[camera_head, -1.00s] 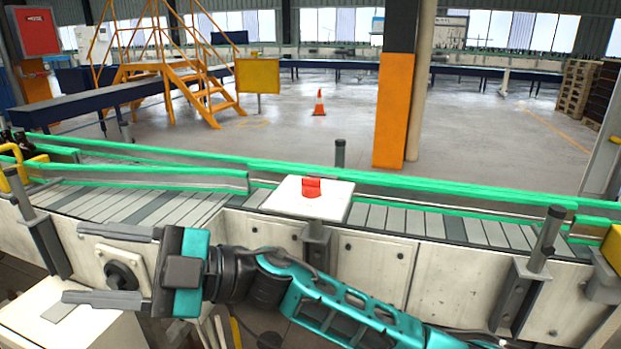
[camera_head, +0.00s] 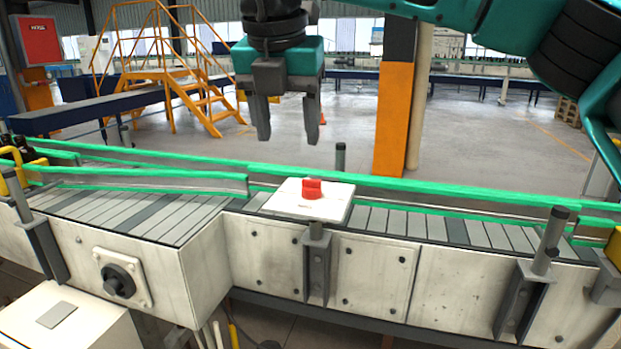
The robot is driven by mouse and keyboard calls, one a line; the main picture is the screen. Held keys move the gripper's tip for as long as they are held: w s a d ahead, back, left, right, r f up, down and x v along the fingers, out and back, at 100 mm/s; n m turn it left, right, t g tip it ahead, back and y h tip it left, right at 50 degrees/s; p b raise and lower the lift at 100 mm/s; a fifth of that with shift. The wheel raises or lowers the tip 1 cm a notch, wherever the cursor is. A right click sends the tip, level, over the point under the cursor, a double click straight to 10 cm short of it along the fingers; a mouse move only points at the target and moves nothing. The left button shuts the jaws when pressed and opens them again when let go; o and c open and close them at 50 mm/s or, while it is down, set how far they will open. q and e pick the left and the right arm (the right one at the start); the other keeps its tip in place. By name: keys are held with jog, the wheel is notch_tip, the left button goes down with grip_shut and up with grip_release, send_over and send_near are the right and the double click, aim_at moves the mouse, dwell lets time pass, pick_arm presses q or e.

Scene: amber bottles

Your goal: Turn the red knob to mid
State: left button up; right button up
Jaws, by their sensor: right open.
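The red knob (camera_head: 312,188) sits on top of a white square plate (camera_head: 290,204) fixed at the near side of the conveyor. My right gripper (camera_head: 288,137) hangs above and slightly left of the knob in the picture, fingers pointing down. Its two grey fingers are apart with nothing between them, and it does not touch the knob. The knob's exact setting cannot be read from here. My left gripper is not in view.
A conveyor (camera_head: 140,212) with green rails (camera_head: 420,188) runs across. A black rotary switch (camera_head: 118,280) is on its front panel. Dark bottles (camera_head: 15,147) stand at the far left. A grey post (camera_head: 340,158) rises behind the plate.

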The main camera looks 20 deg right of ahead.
aim_at(311, 180)
jog(key=shift+m+h, duration=0.4)
jog(key=x, duration=0.3)
jog(key=d+x, duration=0.1)
jog(key=x, duration=0.3)
jog(key=w+d+x, duration=0.1)
jog(key=x, duration=0.3)
jog(key=shift+r, duration=0.1)
jog(key=shift+c, duration=0.4)
jog(key=c, duration=1)
jog(key=shift+o, duration=0.2)
